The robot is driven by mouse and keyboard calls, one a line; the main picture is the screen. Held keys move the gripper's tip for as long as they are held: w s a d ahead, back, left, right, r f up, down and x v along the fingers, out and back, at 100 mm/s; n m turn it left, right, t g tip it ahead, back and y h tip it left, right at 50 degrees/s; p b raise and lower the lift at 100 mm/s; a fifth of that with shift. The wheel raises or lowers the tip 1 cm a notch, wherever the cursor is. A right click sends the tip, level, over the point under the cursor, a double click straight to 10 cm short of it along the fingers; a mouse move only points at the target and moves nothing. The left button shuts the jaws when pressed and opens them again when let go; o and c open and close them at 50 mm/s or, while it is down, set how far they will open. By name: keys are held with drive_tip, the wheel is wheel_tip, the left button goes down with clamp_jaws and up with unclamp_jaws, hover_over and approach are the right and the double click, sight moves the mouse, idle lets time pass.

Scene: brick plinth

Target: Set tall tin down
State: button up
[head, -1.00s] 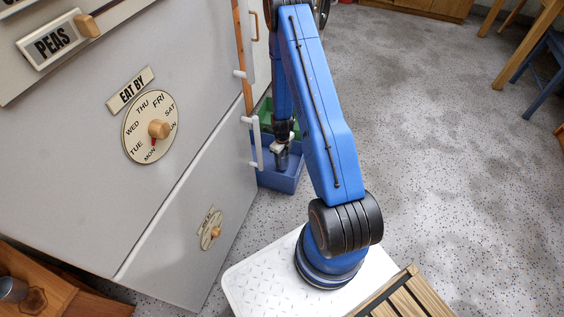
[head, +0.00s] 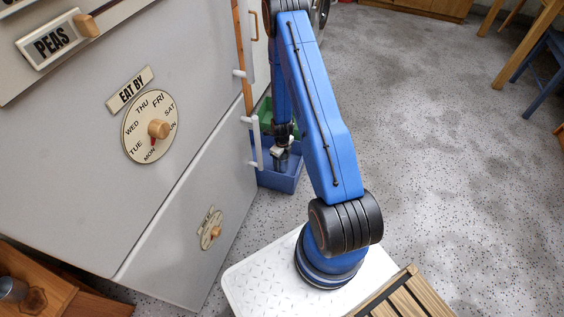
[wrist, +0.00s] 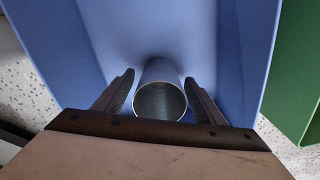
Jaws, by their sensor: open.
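The tall tin (wrist: 160,99) is a silver-grey cylinder inside the blue bin (wrist: 62,75), its round open mouth facing the wrist camera. My gripper (wrist: 157,84) is open, with one finger on each side of the tin and a visible gap on both sides. In the head view, my gripper (head: 283,148) is low over the blue bin (head: 285,183), beside the fridge. The tin's base seems to meet the bin floor, but contact is hard to confirm.
A green bin (head: 265,113) stands just behind the blue one; it also shows at the right of the wrist view (wrist: 302,75). The grey fridge (head: 185,210) with white brackets and a wooden rail is close on the left. Speckled floor (head: 440,170) is clear on the right.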

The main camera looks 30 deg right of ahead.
wheel_tip(320, 180, up, 12)
idle(0.7)
drive_tip(key=shift+r, duration=0.1)
idle(0.3)
